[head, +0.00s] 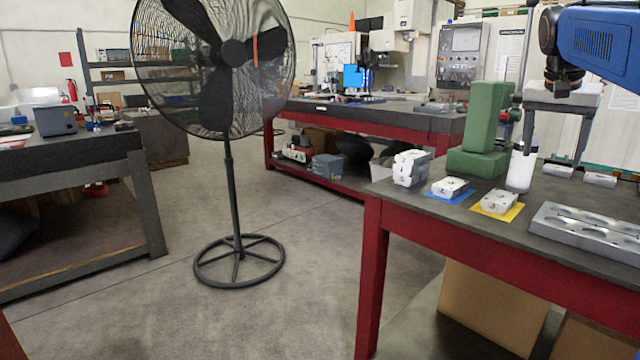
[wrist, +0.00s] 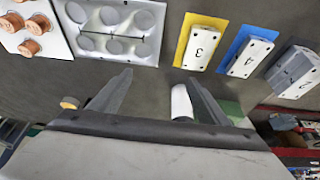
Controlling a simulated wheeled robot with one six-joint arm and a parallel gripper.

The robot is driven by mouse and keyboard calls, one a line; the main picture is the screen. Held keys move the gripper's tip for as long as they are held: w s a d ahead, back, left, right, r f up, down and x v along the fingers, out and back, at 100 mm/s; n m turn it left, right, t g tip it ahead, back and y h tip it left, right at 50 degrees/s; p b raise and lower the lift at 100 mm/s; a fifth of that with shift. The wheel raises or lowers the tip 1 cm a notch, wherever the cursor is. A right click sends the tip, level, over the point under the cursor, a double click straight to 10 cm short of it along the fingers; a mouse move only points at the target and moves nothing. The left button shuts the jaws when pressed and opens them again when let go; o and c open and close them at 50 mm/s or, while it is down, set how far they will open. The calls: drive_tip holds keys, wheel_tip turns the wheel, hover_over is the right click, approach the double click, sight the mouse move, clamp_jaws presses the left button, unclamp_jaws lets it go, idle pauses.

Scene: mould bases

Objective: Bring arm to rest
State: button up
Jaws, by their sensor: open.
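My gripper (head: 553,158) is open and empty above the red-framed workbench (head: 450,224) at the right of the head view. In the wrist view, its two fingers (wrist: 160,82) stand wide apart with nothing gripped between them. A white mould base marked 3 (wrist: 201,43) lies on a yellow mat (wrist: 181,50), and one marked 4 (wrist: 250,58) lies on a blue mat (wrist: 233,46). Stacked mould bases (head: 410,168) stand beside the blue mat. All of them are apart from my fingers.
A grey tray with round hollows (head: 590,232) lies at the bench's right. Copper-coloured parts (wrist: 30,47) sit beyond it. A black fan (head: 232,150) stands on open floor.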

drive_tip(key=s+a+f+n+t+y, duration=0.15)
drive_tip(key=s+a+f+n, duration=0.35)
drive_tip(key=s+a+f, duration=0.8)
drive_tip(key=s+a+f+n+y, duration=0.1)
drive_tip(key=s+a+f+n, duration=0.1)
drive_tip(key=s+a+f, duration=0.3)
drive_tip(key=s+a+f+n+y, duration=0.1)
drive_tip(key=s+a+f+n, duration=0.1)
drive_tip(key=s+a+f, duration=0.3)
drive_tip(key=s+f, duration=0.4)
drive_tip(key=f, duration=0.5)
drive_tip(key=shift+n, duration=0.4)
drive_tip(key=shift+t, duration=0.25)
